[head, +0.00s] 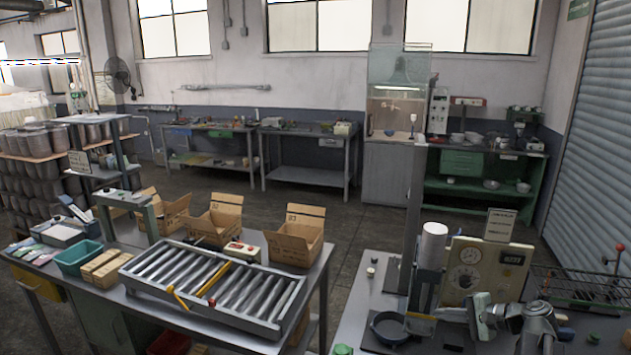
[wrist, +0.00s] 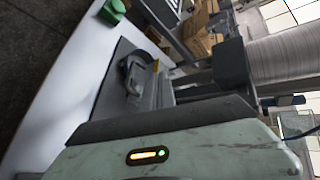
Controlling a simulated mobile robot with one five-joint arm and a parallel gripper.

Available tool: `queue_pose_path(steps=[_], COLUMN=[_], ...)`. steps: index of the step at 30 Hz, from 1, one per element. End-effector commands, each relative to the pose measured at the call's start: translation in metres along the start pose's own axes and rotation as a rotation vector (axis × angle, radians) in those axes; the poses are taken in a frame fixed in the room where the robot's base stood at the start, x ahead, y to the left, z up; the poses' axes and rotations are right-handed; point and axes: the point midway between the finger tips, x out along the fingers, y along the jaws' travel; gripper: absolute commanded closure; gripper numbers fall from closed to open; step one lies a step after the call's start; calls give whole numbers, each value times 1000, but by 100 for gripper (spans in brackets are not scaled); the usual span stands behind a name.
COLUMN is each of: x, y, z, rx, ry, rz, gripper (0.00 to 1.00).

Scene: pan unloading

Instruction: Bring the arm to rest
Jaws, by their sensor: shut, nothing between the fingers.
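My gripper (head: 442,314) is low over the right bench in the head view, pointing left, shut and empty. A small dark round pan (head: 388,326) sits on a dark plate left of my fingertips, with a gap between them. In the wrist view my gripper (wrist: 180,93) shows as dark fingers beyond its pale housing. The pan (wrist: 128,72) is ahead of them there, seen at a steep tilt.
Behind the pan stands a column with a white cylinder (head: 433,243). A beige gauge panel (head: 487,270) is close behind my arm. A wire rack (head: 585,287) is at right. A roller conveyor (head: 213,288) and open cardboard boxes (head: 297,238) are on the left bench.

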Motion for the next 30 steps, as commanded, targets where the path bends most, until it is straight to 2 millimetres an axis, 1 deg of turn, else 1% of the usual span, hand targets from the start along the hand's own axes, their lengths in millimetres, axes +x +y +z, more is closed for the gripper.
queue_pose_path(steps=[1,2,3,5,6,8,9,11,12,14,15,17,18,21,24,30], x=[40,61,88,125,146,173,188,204,211,218,219,213,204,180,168,166], y=[9,14,22,37,49,69,83,104,118,139,152,167,173,182,187,187], z=[26,42,64,98,120,151,170,194,207,222,228,228,221,199,186,186], rx=[-42,-71,-115,-192,-247,-338,-400,-498,-564,-668,-740,-832,-877,-954,-1013,-1047], ry=[-49,-75,-109,-157,-187,-226,-248,-278,-294,-311,-317,-315,-306,-283,-280,-303], rz=[50,86,139,225,283,374,434,523,582,674,741,834,889,1005,1081,1091], gripper=[100,100,100,100,100,100,100,100,100,100,100,100,100,100,100,100])
